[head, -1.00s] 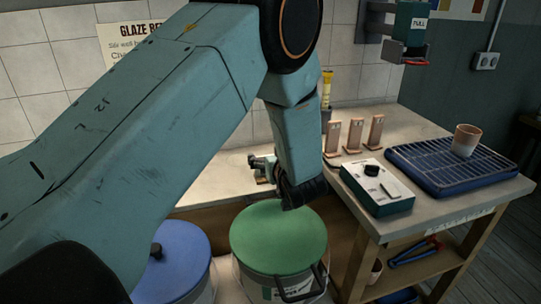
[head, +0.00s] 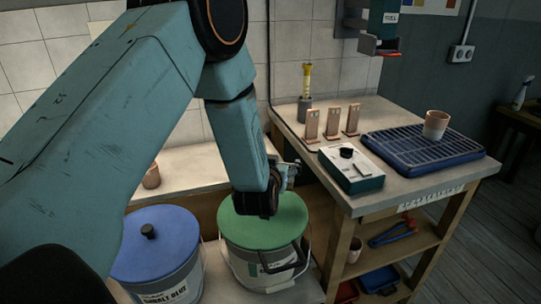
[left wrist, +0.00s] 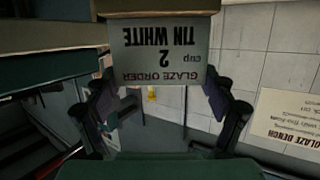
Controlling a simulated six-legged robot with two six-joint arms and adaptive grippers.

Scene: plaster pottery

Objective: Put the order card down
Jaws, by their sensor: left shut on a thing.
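My left gripper (head: 288,172) is above the green bucket lid (head: 262,222), at the left side of the bench. In the left wrist view its two fingers (left wrist: 165,100) are closed on the order card (left wrist: 163,55). The card is pale, reads "GLAZE ORDER", "2 cup" and "TIN WHITE", and appears upside down there. I cannot make out the card in the head view. My right gripper is not in view.
The bench (head: 395,195) carries three wooden stands (head: 332,122), a green box (head: 352,170) with a black knob, and a blue rack (head: 420,150) with a cup (head: 436,124). A blue-lidded bucket (head: 158,240) stands left of the green-lidded one.

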